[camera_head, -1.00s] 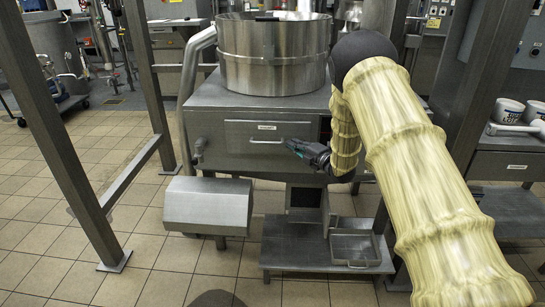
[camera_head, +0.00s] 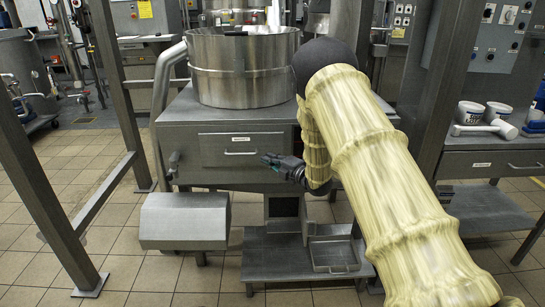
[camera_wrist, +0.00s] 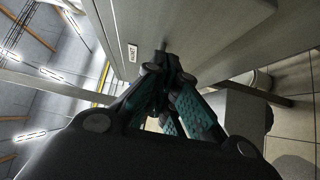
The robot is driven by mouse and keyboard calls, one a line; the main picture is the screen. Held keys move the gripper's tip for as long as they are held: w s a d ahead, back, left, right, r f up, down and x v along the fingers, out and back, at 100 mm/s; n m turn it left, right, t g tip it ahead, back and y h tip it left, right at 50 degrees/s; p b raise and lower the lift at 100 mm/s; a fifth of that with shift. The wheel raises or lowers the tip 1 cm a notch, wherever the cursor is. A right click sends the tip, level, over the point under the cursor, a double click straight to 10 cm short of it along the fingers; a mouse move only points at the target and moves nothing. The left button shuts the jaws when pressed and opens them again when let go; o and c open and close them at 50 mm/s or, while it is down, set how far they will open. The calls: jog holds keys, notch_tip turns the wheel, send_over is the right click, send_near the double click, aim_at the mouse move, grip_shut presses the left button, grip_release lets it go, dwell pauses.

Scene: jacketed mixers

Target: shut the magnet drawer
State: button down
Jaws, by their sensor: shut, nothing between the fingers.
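The magnet drawer (camera_head: 218,147) is a flat grey metal front with a small label and a bar handle (camera_head: 240,153), set in the cabinet under a round steel mixer bowl (camera_head: 243,78). How far it stands out is hard to tell from the head view. In the wrist view, the drawer front (camera_wrist: 119,22) runs close past my fingers, with its label beside them. My gripper (camera_head: 267,159) is shut and empty, at the right part of the drawer front, just right of the handle. In the wrist view, the fingertips (camera_wrist: 163,55) are close to the front; contact is unclear.
Below stand a grey hooded box (camera_head: 185,220) and a low platform with a shallow tray (camera_head: 333,256). A steel frame post (camera_head: 45,165) rises at left. At right, a bench (camera_head: 490,160) holds white tubs and a mallet-like tool. Tiled floor is open in front.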

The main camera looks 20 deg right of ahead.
jog(key=v, duration=1)
jog(key=s+a+f+m+g+h+p, duration=0.25)
jog(key=s+f+m, duration=0.45)
jog(key=s+f, duration=0.4)
jog(key=s+a+f+m+g+h+p, duration=0.2)
jog(key=s+a+f+m+g+h, duration=0.15)
jog(key=s+f+m, duration=0.55)
jog(key=s+a+f+m+g+p, duration=0.1)
jog(key=s+a+f+m+g, duration=0.1)
jog(key=s, duration=0.9)
jog(key=s+a+f+m+g+h+p, duration=0.1)
jog(key=s+a+f+m+g+p, duration=0.1)
jog(key=s, duration=1)
jog(key=s+a+f+m+g+h+p, duration=0.1)
jog(key=s+g, duration=0.5)
jog(key=s, duration=0.6)
notch_tip(320, 180, down, 2)
jog(key=a+m, duration=0.1)
jog(key=m, duration=0.1)
jog(key=shift+a+f+m, duration=0.15)
jog(key=shift+a+m, duration=0.1)
jog(key=shift+m, duration=0.15)
jog(key=shift+w, duration=0.1)
